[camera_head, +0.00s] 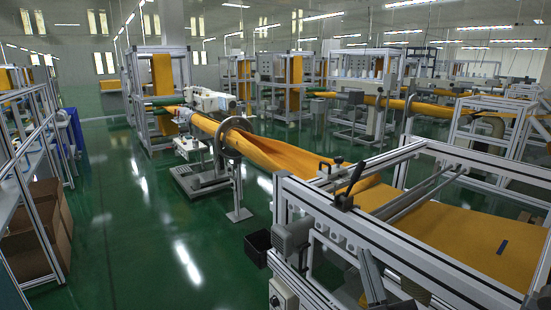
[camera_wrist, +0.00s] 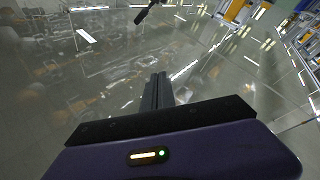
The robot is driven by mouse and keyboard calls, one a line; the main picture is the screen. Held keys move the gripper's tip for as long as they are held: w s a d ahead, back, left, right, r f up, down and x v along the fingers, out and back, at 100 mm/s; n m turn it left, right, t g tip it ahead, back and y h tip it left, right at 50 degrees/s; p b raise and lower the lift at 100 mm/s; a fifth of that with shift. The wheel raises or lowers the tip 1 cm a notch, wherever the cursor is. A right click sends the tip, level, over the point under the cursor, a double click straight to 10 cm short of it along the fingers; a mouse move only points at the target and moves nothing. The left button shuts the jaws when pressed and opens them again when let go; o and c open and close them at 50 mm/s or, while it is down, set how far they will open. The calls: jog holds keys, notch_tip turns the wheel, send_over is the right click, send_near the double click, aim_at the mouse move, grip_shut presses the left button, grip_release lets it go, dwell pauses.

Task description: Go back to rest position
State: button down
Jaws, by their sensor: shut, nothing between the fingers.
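My gripper (camera_wrist: 158,80) shows in the wrist view, with its dark fingers together and nothing held between them. It points out over a grey, glossy, reflective surface. My gripper does not show in the head view. The felt tube (camera_head: 258,148) shows in the head view as an orange roll running from the sewing machine at the back. It opens into a flat orange sheet (camera_head: 450,232) on the metal frame at the right.
An aluminium machine frame (camera_head: 395,250) fills the right foreground. A shelf rack (camera_head: 35,150) with cardboard boxes (camera_head: 30,238) stands at the left. Green floor (camera_head: 135,225) lies open between them. A small dark object (camera_wrist: 146,12) shows at the top of the wrist view; I cannot tell what it is.

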jog(key=s+d+f+m+g, duration=0.1)
jog(key=s+f, duration=0.4)
jog(key=s, duration=0.8)
jog(key=s+d+f+m+g, duration=0.1)
jog(key=s+f+m+g, duration=0.2)
jog(key=s, duration=1)
jog(key=s+d+f+m+g, duration=0.1)
jog(key=s+f+m+g, duration=0.1)
jog(key=s+f, duration=0.6)
jog(key=s+g, duration=0.1)
jog(key=s, duration=0.5)
jog(key=shift+f+h, duration=0.3)
jog(key=shift+h, duration=0.1)
